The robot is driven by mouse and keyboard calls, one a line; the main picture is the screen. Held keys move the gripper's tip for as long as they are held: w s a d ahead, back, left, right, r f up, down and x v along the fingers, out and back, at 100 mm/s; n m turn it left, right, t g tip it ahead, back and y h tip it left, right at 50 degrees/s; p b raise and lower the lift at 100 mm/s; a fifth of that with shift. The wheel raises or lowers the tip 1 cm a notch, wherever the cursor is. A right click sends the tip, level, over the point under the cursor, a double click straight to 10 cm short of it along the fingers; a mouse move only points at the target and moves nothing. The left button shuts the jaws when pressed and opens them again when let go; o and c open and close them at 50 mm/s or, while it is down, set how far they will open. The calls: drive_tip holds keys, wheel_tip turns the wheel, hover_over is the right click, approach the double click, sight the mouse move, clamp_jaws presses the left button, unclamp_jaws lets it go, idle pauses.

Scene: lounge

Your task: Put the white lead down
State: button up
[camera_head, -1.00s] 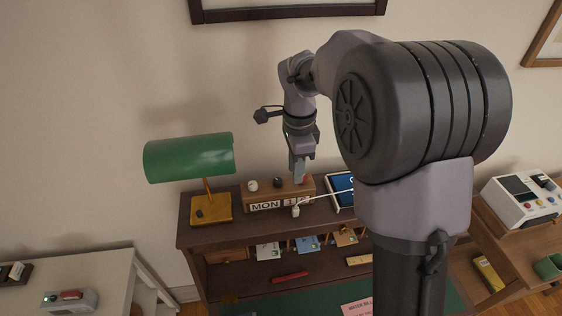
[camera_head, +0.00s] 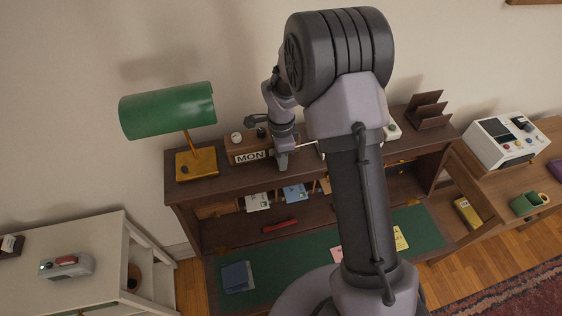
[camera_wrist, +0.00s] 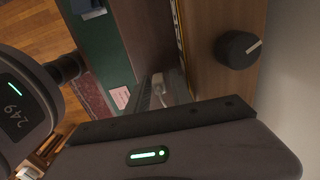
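The white lead (camera_head: 306,146) shows in the head view as a short thin line over the desk top. It runs from behind my arm on the right to my gripper (camera_head: 282,163). Its plug end cannot be made out. My gripper points down in front of the wooden day block (camera_head: 248,157) that reads MON, at the desk's upper shelf. Whether its fingers are closed on the lead cannot be told. In the wrist view, a grey finger shape (camera_wrist: 165,93) lies beside a brown wooden surface, and no lead can be made out there.
A green lamp (camera_head: 168,110) stands left on the desk (camera_head: 210,181). A dark knob (camera_wrist: 237,49) shows close in the wrist view. A letter rack (camera_head: 428,109) stands at the right. My arm hides much of the desk's middle.

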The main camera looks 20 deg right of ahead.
clamp_jaws()
drive_tip(key=shift+r, duration=0.1)
